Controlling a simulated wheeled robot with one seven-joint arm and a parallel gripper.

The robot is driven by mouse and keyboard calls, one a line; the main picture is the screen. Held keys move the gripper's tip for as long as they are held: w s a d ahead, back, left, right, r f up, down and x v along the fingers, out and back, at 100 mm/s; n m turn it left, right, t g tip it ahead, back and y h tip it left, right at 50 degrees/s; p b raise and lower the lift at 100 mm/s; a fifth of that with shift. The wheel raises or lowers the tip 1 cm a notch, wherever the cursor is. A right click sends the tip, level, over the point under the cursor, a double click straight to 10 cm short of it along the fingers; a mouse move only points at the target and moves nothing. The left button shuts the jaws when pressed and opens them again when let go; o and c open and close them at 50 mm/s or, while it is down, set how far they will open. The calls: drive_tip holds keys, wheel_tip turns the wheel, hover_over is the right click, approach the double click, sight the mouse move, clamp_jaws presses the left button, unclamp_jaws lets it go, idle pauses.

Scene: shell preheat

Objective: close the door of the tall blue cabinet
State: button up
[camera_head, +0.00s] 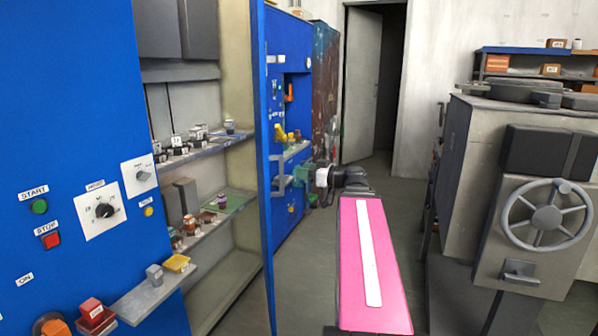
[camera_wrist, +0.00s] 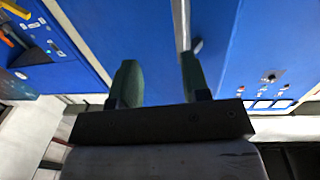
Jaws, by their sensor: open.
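The tall blue cabinet (camera_head: 70,110) fills the left of the head view, with its shelf bay uncovered. Its door (camera_head: 268,230) stands open and shows nearly edge-on. A grey bar handle (camera_head: 279,172) juts from the door's far side. My gripper (camera_head: 292,180) is beyond the door, beside the handle; the overlap hides whether they touch. In the wrist view, my gripper (camera_wrist: 158,72) is open, with two dark green fingers apart over blue panels. A grey bar (camera_wrist: 182,25) lies ahead of the right finger. I see nothing held between the fingers.
Jars and small items stand on the shelves (camera_head: 205,145). A lower ledge (camera_head: 150,295) sticks out at the left. Another blue unit (camera_head: 290,50) stands behind the door. A grey machine with a handwheel (camera_head: 545,215) is at the right. Floor (camera_head: 300,270) shows clear between door and my arm.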

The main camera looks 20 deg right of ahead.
drive_tip(key=v, duration=0.8)
drive_tip(key=shift+w, duration=0.1)
